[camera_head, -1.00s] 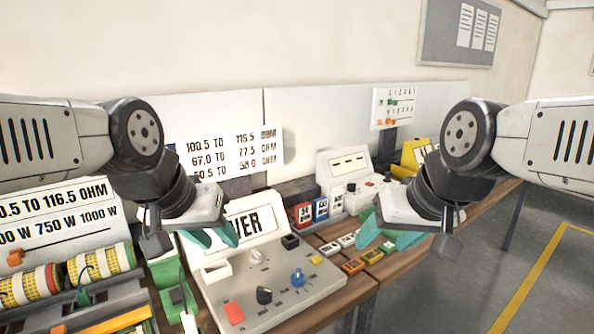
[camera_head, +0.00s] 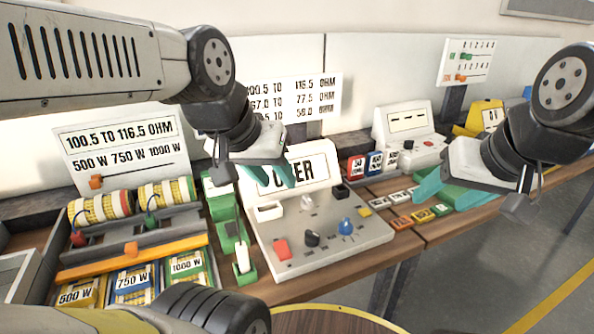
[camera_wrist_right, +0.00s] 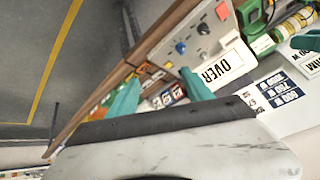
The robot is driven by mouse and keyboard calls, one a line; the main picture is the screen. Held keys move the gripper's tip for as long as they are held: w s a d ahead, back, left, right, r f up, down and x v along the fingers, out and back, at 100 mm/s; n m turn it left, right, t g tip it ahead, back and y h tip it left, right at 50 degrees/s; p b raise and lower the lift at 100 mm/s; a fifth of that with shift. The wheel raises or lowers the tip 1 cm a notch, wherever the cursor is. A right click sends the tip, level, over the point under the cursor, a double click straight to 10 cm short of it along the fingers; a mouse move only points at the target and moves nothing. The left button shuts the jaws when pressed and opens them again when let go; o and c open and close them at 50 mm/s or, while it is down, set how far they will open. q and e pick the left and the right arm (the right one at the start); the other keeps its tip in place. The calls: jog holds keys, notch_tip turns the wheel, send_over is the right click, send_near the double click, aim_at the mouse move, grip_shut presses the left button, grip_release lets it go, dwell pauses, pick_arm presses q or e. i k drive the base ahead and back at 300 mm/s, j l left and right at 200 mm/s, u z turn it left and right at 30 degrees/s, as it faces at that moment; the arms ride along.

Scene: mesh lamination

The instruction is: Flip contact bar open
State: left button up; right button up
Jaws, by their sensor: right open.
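An orange bar (camera_head: 130,257) lies across the front of a grey resistor rack at lower left, with a small orange knob on it. It looks like the contact bar, lying flat along the rack. My left gripper (camera_head: 270,172) hangs in front of the OVER sign, to the right of and above the bar, apart from it. One teal finger shows clearly, so its opening is unclear. My right gripper (camera_head: 450,190) is open and empty above the right part of the bench, far from the bar. Its two teal fingers (camera_wrist_right: 160,92) stand apart in the right wrist view.
Striped resistors (camera_head: 100,208) lie behind the bar, and labelled 500, 750 and 1000 W bins (camera_head: 132,284) in front. A green stand (camera_head: 240,262) with a white handle stands to the right. A control panel (camera_head: 300,240) is further right. A round stool (camera_head: 330,320) is in front.

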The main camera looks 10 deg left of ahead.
aim_at(134, 257)
jog(key=u, duration=2)
